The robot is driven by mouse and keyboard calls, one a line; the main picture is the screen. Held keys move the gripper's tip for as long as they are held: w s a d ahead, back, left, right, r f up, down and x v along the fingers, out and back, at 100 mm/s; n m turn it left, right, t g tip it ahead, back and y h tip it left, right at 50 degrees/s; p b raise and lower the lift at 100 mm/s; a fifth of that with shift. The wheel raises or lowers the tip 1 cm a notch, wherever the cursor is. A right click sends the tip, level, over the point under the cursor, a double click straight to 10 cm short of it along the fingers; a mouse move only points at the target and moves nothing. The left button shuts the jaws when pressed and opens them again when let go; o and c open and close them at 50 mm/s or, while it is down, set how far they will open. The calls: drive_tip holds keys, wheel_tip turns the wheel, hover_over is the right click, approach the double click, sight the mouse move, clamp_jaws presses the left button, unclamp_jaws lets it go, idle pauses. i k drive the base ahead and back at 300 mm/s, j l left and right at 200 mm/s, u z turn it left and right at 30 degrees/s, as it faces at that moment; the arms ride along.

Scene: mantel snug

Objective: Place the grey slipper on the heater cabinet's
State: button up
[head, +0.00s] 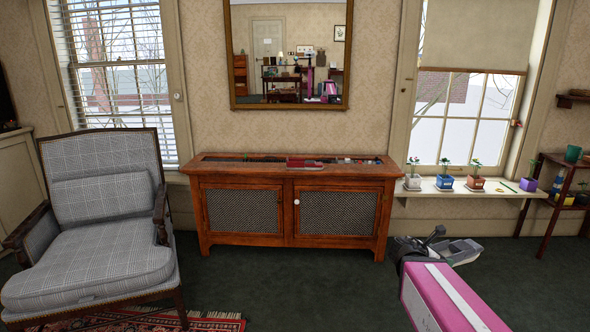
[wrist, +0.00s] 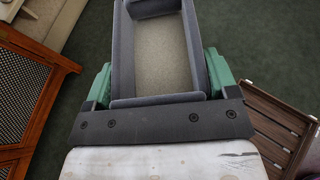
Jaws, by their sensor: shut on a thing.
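The grey slipper (head: 461,251) is in the right of the head view, in front of the window sill. In the wrist view the slipper (wrist: 160,50) shows grey walls around a beige inside. My gripper (head: 432,246) is shut on it; in the wrist view the green fingers of my gripper (wrist: 160,82) press on its two sides. The wooden heater cabinet (head: 290,210) stands against the wall under the mirror, left of my gripper and apart from the slipper. Its mesh-panelled front (wrist: 22,85) also shows at the left of the wrist view.
A red item (head: 308,163) and several small items lie on the cabinet's top. A checked armchair (head: 85,225) stands left. Potted plants (head: 475,183) stand on the sill (head: 425,187). A dark shelf stand (head: 541,190) is at right. Green carpet in front of the cabinet is clear.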

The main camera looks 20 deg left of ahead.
sight(352, 168)
drive_tip(key=i+u, duration=0.1)
drive_tip(key=u, duration=0.25)
drive_tip(key=i+u, duration=0.1)
drive_tip(key=u, duration=0.25)
drive_tip(key=i+u, duration=0.1)
drive_tip(key=u, duration=0.25)
drive_tip(key=i+l+u, duration=0.35)
drive_tip(key=i, duration=0.25)
drive_tip(key=i+l+u, duration=0.3)
drive_tip(key=i+l, duration=0.25)
drive_tip(key=l, duration=0.15)
